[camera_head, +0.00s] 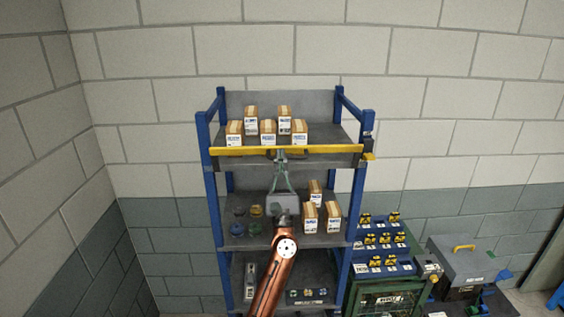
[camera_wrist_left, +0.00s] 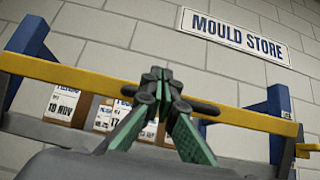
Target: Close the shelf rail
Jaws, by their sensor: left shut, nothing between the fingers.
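The yellow shelf rail (camera_head: 245,151) spans the front of the top shelf, almost level, from the left blue post to the right one. In the left wrist view the rail (camera_wrist_left: 80,78) runs behind my fingertips, and its right end lies near a blue post. A yellow and dark catch (camera_head: 368,155) sits at the right post; I cannot tell whether the rail is latched in it. My left gripper (camera_head: 281,155) is shut and empty, at the middle of the rail; its fingertips (camera_wrist_left: 160,78) overlap the rail, but contact is unclear. My right gripper is out of view.
Several cartons (camera_head: 267,139) stand on the top shelf behind the rail. More cartons (camera_head: 310,226) and small round items are on the middle shelf (camera_head: 278,239). A rack of yellow-black parts (camera_head: 386,242) and a grey case (camera_head: 462,266) stand right of the shelving.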

